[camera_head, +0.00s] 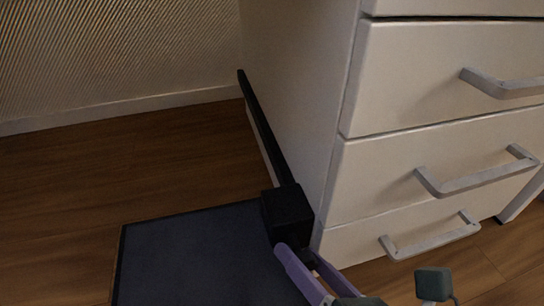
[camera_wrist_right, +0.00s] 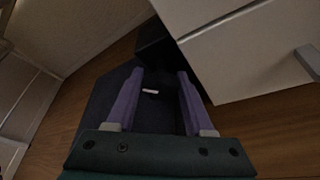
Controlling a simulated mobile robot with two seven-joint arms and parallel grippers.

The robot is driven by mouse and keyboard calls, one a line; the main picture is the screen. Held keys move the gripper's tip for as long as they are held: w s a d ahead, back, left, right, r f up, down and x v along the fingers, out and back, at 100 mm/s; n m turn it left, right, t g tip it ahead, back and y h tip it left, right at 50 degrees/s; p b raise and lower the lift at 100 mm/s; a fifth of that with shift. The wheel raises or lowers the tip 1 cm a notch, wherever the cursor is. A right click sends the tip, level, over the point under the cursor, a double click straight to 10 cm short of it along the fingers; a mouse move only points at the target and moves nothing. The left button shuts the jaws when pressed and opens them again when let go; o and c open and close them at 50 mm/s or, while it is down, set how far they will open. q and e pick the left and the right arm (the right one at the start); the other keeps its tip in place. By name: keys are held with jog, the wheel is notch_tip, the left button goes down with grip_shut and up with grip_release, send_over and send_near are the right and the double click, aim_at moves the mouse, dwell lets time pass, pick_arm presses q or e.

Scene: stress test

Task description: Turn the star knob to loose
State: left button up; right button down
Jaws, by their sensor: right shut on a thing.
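A black block (camera_head: 287,214) sits at the near end of a long black bar (camera_head: 262,125) beside the white drawer unit. It also shows dark in the wrist view (camera_wrist_right: 157,50). My right gripper (camera_head: 294,251) reaches the block's near side with its purple fingers. In the wrist view the fingers (camera_wrist_right: 160,76) stand apart, with a dark area and a small white mark (camera_wrist_right: 150,91) between them. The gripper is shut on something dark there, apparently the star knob. The knob's outline and its setting cannot be made out. My left gripper is not in view.
The white drawer unit (camera_head: 300,70) stands close on the right, with several grey handles (camera_head: 475,180) sticking out. A dark flat panel (camera_head: 200,255) lies left of the block. Open wooden floor (camera_head: 70,200) stretches left to the ribbed wall (camera_head: 110,50).

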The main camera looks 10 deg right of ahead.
jog(key=shift+r+n+h+p, duration=0.2)
jog(key=shift+n+h+p, duration=0.3)
jog(key=shift+n+p, duration=0.35)
jog(key=shift+a+n+g+h+p, duration=0.15)
jog(key=shift+n+g+h+p, duration=0.15)
jog(key=shift+n+h+p, duration=0.5)
jog(key=shift+f+n+h, duration=0.15)
jog(key=shift+n+h, duration=0.35)
jog(key=shift+n, duration=0.35)
jog(key=shift+a+f+n+h, duration=0.1)
jog(key=shift+n+h, duration=0.3)
jog(key=shift+n, duration=0.4)
jog(key=c, duration=0.6)
grip_release()
jog(key=shift+o, duration=0.2)
